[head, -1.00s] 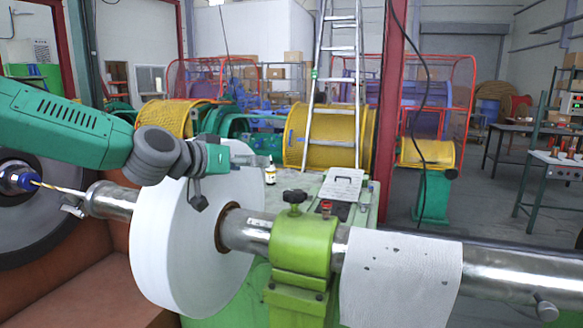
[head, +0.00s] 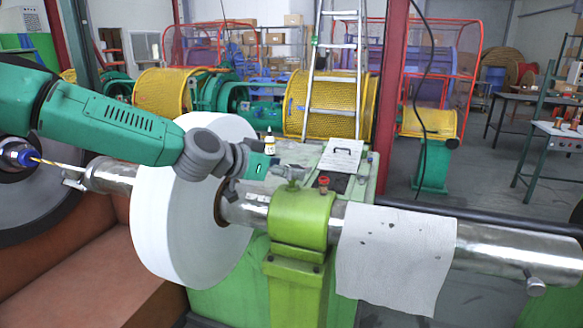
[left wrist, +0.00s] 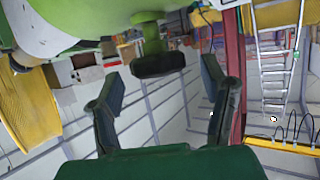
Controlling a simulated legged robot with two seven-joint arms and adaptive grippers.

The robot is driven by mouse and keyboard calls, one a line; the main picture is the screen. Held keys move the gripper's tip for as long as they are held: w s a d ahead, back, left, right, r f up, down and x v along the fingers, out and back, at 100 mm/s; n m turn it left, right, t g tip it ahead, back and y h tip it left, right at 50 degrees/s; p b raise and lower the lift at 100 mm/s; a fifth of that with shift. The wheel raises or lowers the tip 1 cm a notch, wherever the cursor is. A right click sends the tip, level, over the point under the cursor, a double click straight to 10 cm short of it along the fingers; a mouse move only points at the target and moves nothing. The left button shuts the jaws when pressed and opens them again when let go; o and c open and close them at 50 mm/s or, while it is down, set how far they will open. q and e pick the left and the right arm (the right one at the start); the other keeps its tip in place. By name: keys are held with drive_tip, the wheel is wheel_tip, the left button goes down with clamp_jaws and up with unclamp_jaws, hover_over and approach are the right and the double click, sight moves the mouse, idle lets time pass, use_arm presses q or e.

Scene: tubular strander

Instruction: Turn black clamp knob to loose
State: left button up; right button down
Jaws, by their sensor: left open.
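The black clamp knob (left wrist: 160,63) sits on a green stem in the left wrist view, near the top and between my two fingers. My left gripper (left wrist: 165,88) is open there, with a dark finger on each side and a gap between each finger and the knob. In the head view the left gripper (head: 284,174) is just above the green clamp (head: 300,220). The knob is largely hidden behind the gripper there. The clamp sits around a metal shaft (head: 500,254). My right gripper is not in view.
A large white roll (head: 175,215) is on the shaft beneath my left arm. A white sheet (head: 395,258) hangs over the shaft right of the clamp. A red knob (head: 323,182), a small bottle (head: 269,142) and a white clipboard-like panel (head: 342,154) are behind.

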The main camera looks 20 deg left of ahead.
use_arm(q)
drive_tip(key=shift+x, duration=1.2)
drive_tip(key=shift+r, duration=0.1)
drive_tip(key=shift+s, duration=0.1)
drive_tip(key=shift+a, duration=0.15)
drive_tip(key=c, duration=1.1)
drive_tip(key=shift+c, duration=0.5)
drive_tip(key=shift+r, duration=0.1)
